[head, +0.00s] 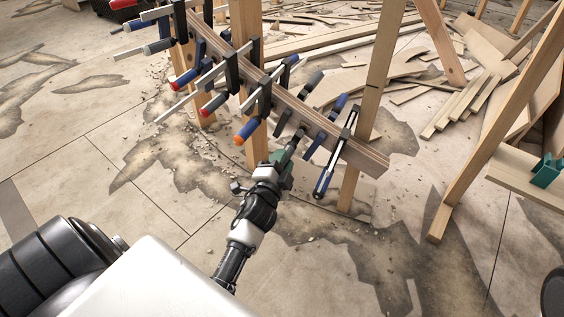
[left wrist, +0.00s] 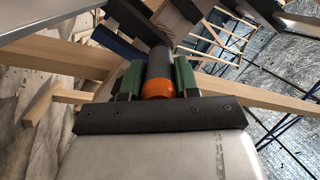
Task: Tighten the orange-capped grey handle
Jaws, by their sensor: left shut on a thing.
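The orange-capped grey handle (left wrist: 158,62) sits between the green fingers of my left gripper (left wrist: 158,80) in the left wrist view, its orange cap facing the palm. In the head view my left gripper (head: 283,158) is shut around the lower end of this handle (head: 295,141), hiding the cap there. The handle belongs to one of several clamps along the curved wooden stringer (head: 325,126), at its near side. My right gripper is in neither view.
Wooden posts (head: 372,100) hold the stringer. Loose boards (head: 470,100) lie behind. The cracked floor in front is mostly clear.

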